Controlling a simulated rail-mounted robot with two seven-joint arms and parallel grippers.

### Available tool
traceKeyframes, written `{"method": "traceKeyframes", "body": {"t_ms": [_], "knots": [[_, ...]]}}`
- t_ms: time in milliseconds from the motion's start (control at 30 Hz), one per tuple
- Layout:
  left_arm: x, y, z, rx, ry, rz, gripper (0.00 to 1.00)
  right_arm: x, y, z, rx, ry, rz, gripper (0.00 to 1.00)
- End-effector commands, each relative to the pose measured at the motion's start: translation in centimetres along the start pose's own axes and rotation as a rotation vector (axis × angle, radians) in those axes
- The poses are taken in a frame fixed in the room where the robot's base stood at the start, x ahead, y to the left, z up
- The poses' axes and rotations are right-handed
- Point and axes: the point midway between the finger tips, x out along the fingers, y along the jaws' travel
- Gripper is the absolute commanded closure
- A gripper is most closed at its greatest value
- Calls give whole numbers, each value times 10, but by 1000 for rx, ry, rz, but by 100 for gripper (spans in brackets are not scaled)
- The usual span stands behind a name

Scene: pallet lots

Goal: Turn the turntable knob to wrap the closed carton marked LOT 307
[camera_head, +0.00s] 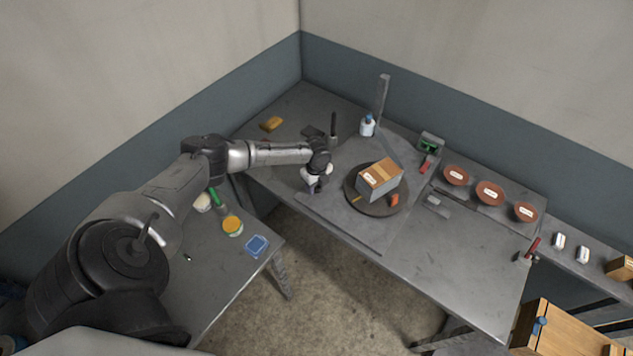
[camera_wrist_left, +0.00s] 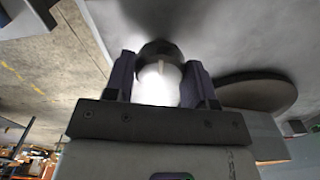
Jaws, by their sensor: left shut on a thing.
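The closed carton (camera_head: 379,180) sits on the dark round turntable (camera_head: 359,205) on the corner bench. Its top is brown cardboard with a pale label, its sides look grey, and the lettering is too small to read. My left gripper (camera_head: 315,187) is at the bench left of the turntable. In the left wrist view its two fingers (camera_wrist_left: 159,84) are shut on the turntable knob (camera_wrist_left: 156,50), which has a dark top with a pale mark and a bright white part. The turntable edge also shows there (camera_wrist_left: 262,95). My right gripper is not in view.
A grey post (camera_head: 382,97) and a white bottle (camera_head: 367,126) stand behind the turntable. A yellow item (camera_head: 271,124) lies at the back left.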

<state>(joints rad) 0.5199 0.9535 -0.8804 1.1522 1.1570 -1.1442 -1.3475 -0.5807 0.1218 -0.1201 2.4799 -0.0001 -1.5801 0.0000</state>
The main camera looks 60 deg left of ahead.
Motion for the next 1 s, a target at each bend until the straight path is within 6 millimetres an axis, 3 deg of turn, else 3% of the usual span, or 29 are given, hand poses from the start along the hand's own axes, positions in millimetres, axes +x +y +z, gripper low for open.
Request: {"method": "traceKeyframes", "body": {"t_ms": [1000], "knots": [[-3,-1,-1,-972,3,3,73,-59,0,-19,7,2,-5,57]]}}
